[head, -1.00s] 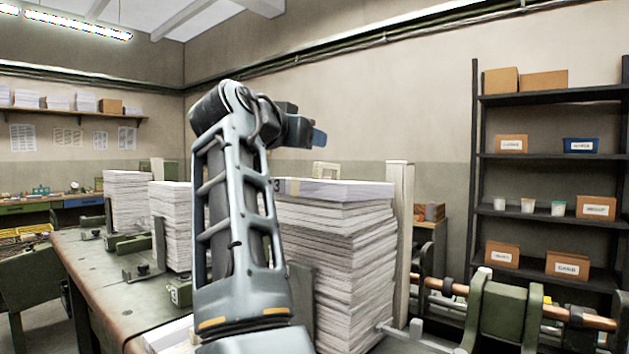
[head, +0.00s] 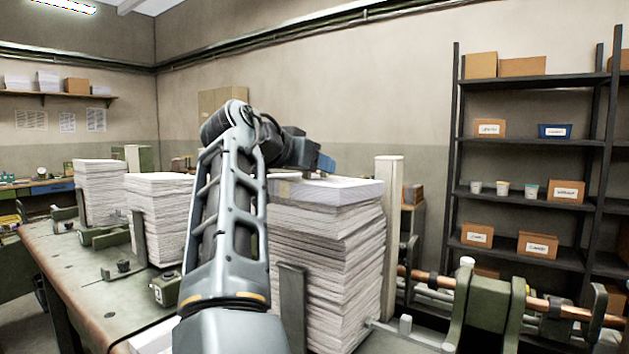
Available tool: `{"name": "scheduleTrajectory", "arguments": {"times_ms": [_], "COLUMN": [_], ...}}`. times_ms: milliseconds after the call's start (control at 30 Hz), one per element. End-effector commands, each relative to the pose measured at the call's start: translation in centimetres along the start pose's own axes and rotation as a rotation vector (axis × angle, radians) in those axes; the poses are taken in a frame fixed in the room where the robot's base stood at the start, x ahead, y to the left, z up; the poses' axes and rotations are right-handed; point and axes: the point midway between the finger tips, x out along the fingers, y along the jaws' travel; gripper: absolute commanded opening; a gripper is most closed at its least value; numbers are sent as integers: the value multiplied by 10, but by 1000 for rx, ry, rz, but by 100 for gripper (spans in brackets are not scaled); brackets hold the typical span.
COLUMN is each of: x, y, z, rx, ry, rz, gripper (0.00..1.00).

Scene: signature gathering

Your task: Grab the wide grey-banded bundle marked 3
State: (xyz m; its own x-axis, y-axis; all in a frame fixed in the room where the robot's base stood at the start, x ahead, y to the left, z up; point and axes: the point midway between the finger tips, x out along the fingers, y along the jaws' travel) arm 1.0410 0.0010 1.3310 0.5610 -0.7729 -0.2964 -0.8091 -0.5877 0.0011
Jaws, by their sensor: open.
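The tallest near paper stack (head: 335,270) stands right of centre in the head view. A pale, flat bundle (head: 345,190) lies on top of it. My arm covers its left part, so I cannot read a number or make out its full band now. My gripper (head: 325,164) is at the end of the arm, just above the far part of this bundle and apparently apart from it. It is seen from behind and the side, with a blue part at its tip. It is open, and I see nothing held in it.
Two more paper stacks (head: 157,215) (head: 100,190) stand further left on the worn green bench (head: 95,295). A pale upright post (head: 392,225) rises just right of the near stack. Green machine parts with a copper rod (head: 560,310) and a dark shelf (head: 530,145) are at right.

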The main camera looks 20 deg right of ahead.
Motion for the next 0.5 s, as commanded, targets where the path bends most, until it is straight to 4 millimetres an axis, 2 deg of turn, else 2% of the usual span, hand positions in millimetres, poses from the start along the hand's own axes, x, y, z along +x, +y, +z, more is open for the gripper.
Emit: {"name": "scheduleTrajectory", "arguments": {"times_ms": [267, 500], "x": [4, 4], "y": [0, 0], "z": [0, 0], "rx": [0, 0], "ry": [1, 1], "rz": [-1, -1], "gripper": [48, 26]}}
